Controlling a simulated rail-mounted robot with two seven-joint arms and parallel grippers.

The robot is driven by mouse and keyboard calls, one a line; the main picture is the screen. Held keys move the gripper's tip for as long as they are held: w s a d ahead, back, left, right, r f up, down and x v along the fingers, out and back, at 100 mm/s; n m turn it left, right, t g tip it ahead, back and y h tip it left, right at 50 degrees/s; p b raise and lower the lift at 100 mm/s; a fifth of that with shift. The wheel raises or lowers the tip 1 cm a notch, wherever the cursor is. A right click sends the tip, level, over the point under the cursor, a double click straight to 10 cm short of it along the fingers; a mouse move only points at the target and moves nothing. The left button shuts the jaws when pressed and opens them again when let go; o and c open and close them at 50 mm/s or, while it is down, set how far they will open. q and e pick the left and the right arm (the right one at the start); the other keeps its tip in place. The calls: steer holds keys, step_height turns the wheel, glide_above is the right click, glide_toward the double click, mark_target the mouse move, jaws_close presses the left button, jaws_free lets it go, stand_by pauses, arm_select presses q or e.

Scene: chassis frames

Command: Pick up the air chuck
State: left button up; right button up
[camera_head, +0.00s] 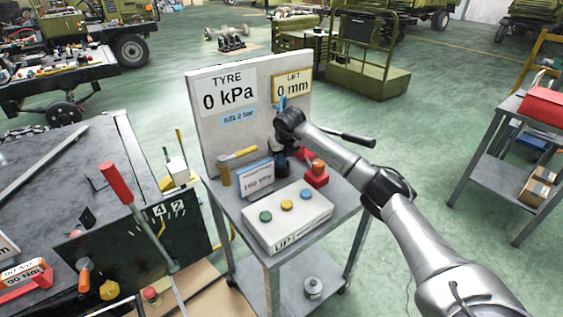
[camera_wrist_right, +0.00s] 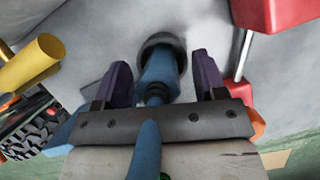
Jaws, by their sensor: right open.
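The air chuck appears to be the blue piece with a dark grey round end (camera_wrist_right: 158,72) in the right wrist view. It lies between the two purple fingers of my right gripper (camera_wrist_right: 160,65), which are open with a gap on each side of it. In the head view my right arm reaches over the small grey cart, and the right gripper (camera_head: 281,158) points down behind the control box; the chuck is mostly hidden there. My left gripper is not in view.
A panel reading 0 kPa (camera_head: 228,100) stands behind my right gripper. The cart top (camera_head: 340,203) also holds a yellow-handled tool (camera_head: 226,172), a blue-and-white sign (camera_head: 256,179), a red device (camera_head: 317,177) and a white box with three buttons (camera_head: 287,216). Open floor lies right.

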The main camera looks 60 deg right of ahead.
steer(key=c, duration=1.1)
